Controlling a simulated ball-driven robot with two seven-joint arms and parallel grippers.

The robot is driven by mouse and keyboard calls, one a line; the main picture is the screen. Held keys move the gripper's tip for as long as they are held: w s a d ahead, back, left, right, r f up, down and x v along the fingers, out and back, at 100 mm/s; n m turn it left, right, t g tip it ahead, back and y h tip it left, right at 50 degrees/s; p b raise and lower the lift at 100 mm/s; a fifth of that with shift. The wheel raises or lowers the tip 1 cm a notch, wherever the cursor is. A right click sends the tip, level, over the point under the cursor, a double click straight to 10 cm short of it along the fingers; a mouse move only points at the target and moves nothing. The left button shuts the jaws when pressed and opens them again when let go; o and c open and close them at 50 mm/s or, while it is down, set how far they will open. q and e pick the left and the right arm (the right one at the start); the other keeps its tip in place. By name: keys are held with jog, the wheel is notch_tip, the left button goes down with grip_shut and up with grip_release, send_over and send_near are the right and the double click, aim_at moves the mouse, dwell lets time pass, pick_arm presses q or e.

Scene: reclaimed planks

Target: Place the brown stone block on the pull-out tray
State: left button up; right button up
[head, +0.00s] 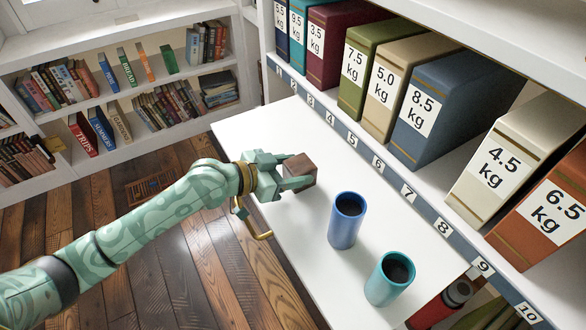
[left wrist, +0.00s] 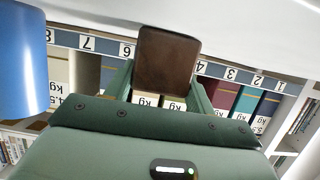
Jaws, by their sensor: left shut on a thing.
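The brown stone block (head: 302,169) is a small dark cube held at the tips of my left gripper (head: 292,171). The gripper is shut on it, with a finger on either side. In the left wrist view the block (left wrist: 167,62) sits between the two green fingers. The pull-out tray (head: 255,126) is the long white surface in front of the shelf. The block is over the tray, near its middle; I cannot tell whether its underside touches it. My right gripper is not in view.
A blue cup (head: 346,222) stands on the tray to the right of the block, with a teal cup (head: 389,279) nearer the front. Heavy weight-labelled binders (head: 440,105) line the numbered shelf behind. A brass handle (head: 262,234) is at the tray's left edge. The tray's far end is clear.

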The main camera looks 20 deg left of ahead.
pick_arm(q)
jog(key=o, duration=1.4)
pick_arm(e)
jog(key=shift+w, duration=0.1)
pick_arm(q)
jog(key=p+v, duration=0.1)
jog(key=v, duration=0.2)
jog(key=shift+s+a+r, duration=0.1)
jog(key=shift+r, duration=0.15)
jog(key=shift+p+v, duration=1.45)
jog(key=shift+v, duration=2.8)
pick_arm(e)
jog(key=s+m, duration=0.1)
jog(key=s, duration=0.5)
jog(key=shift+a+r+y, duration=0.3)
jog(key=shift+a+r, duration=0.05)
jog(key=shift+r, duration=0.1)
pick_arm(q)
jog(key=shift+s+f, duration=0.1)
jog(key=shift+f, duration=0.1)
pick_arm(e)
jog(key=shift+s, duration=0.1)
